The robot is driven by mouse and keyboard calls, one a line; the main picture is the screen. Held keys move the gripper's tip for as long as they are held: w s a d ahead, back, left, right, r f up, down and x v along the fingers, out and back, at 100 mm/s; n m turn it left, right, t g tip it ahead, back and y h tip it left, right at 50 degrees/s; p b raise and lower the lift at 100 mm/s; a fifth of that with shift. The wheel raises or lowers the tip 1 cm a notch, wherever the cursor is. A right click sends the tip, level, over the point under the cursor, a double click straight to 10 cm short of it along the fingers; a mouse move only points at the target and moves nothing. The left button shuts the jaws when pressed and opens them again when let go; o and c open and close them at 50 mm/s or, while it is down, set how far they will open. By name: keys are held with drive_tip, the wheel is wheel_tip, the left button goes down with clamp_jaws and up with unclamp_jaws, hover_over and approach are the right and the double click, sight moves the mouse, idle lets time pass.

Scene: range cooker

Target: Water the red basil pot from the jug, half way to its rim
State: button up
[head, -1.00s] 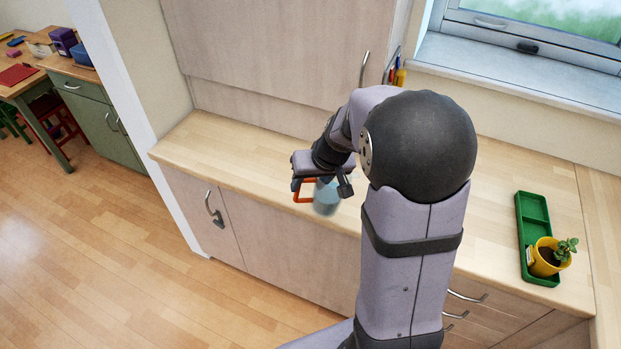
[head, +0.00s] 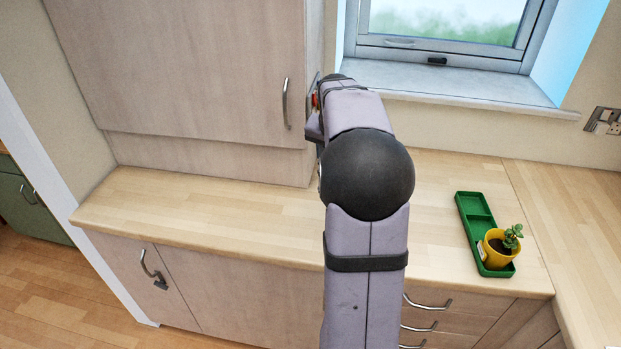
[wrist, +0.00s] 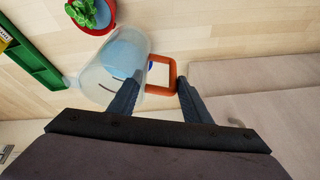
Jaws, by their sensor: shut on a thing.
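In the wrist view my gripper (wrist: 160,88) is shut on the orange handle (wrist: 173,75) of a clear jug (wrist: 100,80). The jug holds blue water (wrist: 123,55) and looks tilted. The red pot (wrist: 108,25) with a green basil plant (wrist: 80,12) stands at the top of the wrist view, close beside the jug's upper edge. I cannot tell the height gap between them, and the soil level is not clear.
A green tray (head: 474,206) lies on the right of the wooden counter (head: 230,215), with a yellow pot and plant (head: 497,246) in its near end. The tray also shows at the left of the wrist view (wrist: 30,55). A cupboard (head: 190,60) stands left of my arm.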

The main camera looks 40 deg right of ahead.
drive_tip(key=shift+s+d+r+m, duration=0.15)
drive_tip(key=shift+d+r+m, duration=0.15)
drive_tip(key=shift+d, duration=0.2)
drive_tip(key=shift+f+g+h+p, duration=0.2)
drive_tip(key=shift+g+h+p, duration=0.1)
drive_tip(key=shift+g+p, duration=0.2)
